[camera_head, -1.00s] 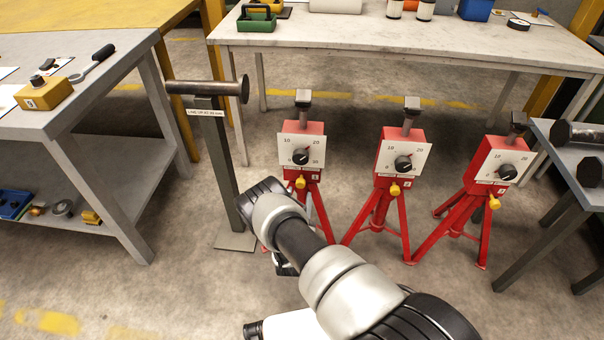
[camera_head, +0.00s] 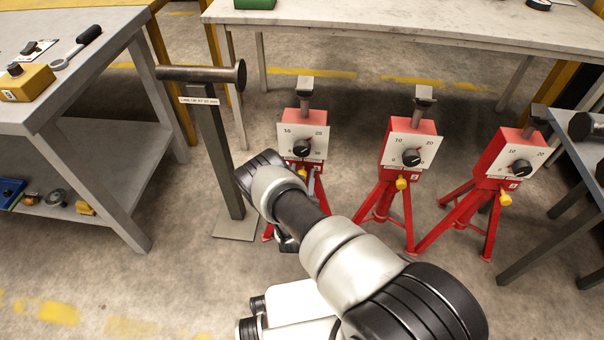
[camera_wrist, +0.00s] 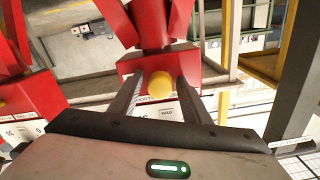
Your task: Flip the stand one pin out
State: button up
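Three red tripod stands with white dial plates stand in a row. The left one, stand one (camera_head: 304,120), is nearest my arm. Its yellow pin (camera_head: 302,172) sticks out below the dial, close to my forearm. In the wrist view the stand is upside down, and the yellow pin (camera_wrist: 158,88) shows round-end on between the two fingers. My gripper (camera_wrist: 160,80) is open, with a finger on each side of the pin. I cannot tell whether either finger touches it. In the head view my arm hides the fingers. The dial pointer is hard to read.
Stand two (camera_head: 408,140) and stand three (camera_head: 510,155) are to the right, each with a yellow pin. A grey post with a horizontal bar (camera_head: 200,73) stands left of stand one. Grey workbenches (camera_head: 130,30) are left, behind and right. Open floor lies at lower left.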

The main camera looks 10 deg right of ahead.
aim_at(302, 178)
grip_shut()
jog(key=p+v, duration=0.1)
jog(key=v, duration=0.2)
jog(key=shift+s, duration=0.15)
jog(key=shift+f, duration=0.1)
jog(key=shift+o, duration=0.8)
grip_release()
jog(key=shift+a, duration=0.1)
jog(key=shift+s, duration=0.15)
